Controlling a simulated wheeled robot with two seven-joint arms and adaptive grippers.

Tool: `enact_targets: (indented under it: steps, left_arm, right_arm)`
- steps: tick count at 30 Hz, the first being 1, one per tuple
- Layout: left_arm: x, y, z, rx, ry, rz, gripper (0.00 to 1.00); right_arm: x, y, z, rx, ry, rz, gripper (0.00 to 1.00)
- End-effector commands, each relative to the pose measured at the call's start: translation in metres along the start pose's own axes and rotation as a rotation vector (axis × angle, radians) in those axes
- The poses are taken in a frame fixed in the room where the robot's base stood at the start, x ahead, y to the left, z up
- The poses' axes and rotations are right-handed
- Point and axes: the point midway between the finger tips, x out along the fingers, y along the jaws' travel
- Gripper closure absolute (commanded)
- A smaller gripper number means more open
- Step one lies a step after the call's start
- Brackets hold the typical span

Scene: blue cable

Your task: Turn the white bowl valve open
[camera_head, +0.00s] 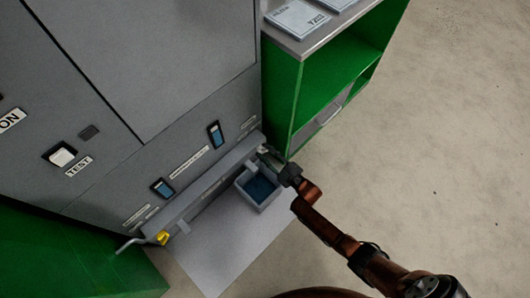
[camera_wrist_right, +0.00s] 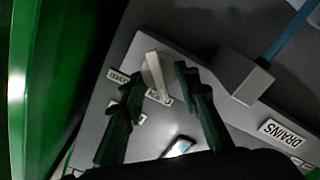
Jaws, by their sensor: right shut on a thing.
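The white bowl valve's handle (camera_wrist_right: 155,72) shows in the right wrist view on a grey panel, between the fingertips of my right gripper (camera_wrist_right: 158,82). The gripper is shut on it. In the head view my right gripper (camera_head: 270,158) is at the right end of the grey cabinet's low ledge, and the valve is hidden there. My left gripper is not in view.
A grey bin with a blue inside (camera_head: 243,188) stands below the ledge. A green shelf unit (camera_head: 283,100) stands right of the cabinet (camera_head: 190,50). A yellow part (camera_head: 162,237) is at the ledge's left end. A grey block with a blue strip (camera_wrist_right: 240,75) lies right of the valve.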

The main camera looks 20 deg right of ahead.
Motion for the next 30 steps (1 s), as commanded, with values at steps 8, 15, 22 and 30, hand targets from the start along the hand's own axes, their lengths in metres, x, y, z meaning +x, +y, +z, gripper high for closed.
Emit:
enact_targets:
  steps: [8,15,22,30]
  left_arm:
    - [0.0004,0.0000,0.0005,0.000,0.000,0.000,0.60]
    - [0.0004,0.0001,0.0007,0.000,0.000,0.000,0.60]
    - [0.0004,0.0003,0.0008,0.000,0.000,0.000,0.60]
    - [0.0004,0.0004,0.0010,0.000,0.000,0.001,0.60]
  right_arm:
    - [-0.0004,-0.0021,-0.0001,-0.031,0.000,-0.002,0.94]
    - [-0.0004,-0.0022,-0.0002,-0.031,0.000,-0.003,0.94]
    - [-0.0003,-0.0017,-0.0001,-0.031,0.000,-0.002,0.59]
    - [-0.0003,-0.0007,0.0000,-0.030,0.000,-0.001,0.53]
